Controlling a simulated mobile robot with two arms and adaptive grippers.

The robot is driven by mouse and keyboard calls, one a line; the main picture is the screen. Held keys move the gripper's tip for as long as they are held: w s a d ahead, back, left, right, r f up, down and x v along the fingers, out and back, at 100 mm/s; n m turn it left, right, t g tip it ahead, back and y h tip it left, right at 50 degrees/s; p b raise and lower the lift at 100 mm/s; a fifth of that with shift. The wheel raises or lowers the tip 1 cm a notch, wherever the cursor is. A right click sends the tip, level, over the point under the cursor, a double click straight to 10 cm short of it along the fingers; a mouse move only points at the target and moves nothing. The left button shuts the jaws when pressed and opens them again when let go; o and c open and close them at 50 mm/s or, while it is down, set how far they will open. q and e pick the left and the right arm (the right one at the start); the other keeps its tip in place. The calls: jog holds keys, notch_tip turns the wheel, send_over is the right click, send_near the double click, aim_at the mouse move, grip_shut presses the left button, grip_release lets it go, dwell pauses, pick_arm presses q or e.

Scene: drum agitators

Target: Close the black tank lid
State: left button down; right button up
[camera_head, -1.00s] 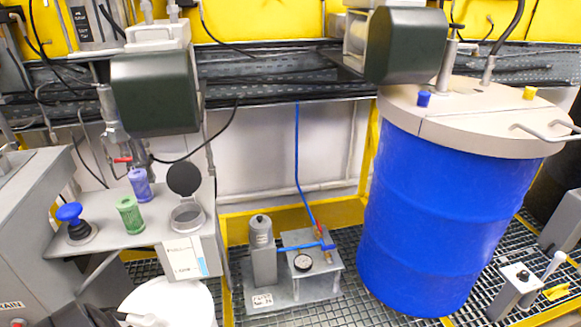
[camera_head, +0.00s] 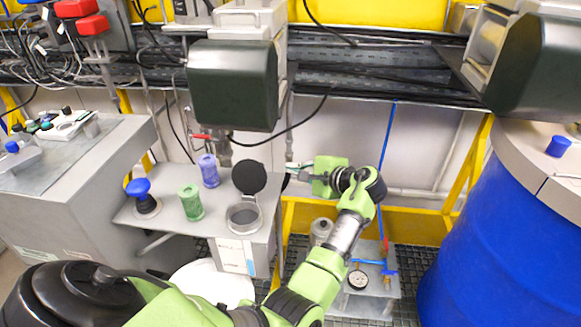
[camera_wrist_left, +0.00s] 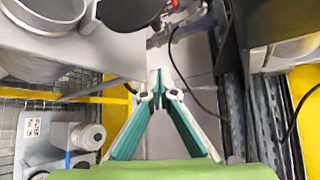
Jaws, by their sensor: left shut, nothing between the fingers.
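The black tank lid (camera_head: 249,177) is round and stands open, raised at the back of a small grey cup-like tank (camera_head: 243,217) on the grey bench. The tank's round mouth is uncovered. My left gripper (camera_head: 291,171) reaches in from the right of the lid, shut and empty, its tips a little apart from the lid in the picture. In the left wrist view the shut green and grey fingers (camera_wrist_left: 163,88) show at the centre, with the lid (camera_wrist_left: 130,12) at the top edge and the tank (camera_wrist_left: 45,12) at the top left. My right gripper is not in view.
A green cylinder (camera_head: 190,203), a purple cylinder (camera_head: 209,170) and a blue knob (camera_head: 138,188) stand left of the tank. A dark green box (camera_head: 234,85) hangs above. A blue drum (camera_head: 495,235) stands at the right. A black cable hangs near the gripper.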

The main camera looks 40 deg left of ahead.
aim_at(251, 174)
pick_arm(q)
jog(key=p+x, duration=0.1)
jog(key=x, duration=0.7)
jog(key=shift+w, duration=0.1)
jog(key=s+p, duration=0.1)
jog(key=s+r+p, duration=0.1)
jog(key=s+p, duration=0.1)
jog(key=shift+s+d+r, duration=0.15)
jog(key=shift+s+r, duration=0.05)
jog(key=shift+r, duration=0.2)
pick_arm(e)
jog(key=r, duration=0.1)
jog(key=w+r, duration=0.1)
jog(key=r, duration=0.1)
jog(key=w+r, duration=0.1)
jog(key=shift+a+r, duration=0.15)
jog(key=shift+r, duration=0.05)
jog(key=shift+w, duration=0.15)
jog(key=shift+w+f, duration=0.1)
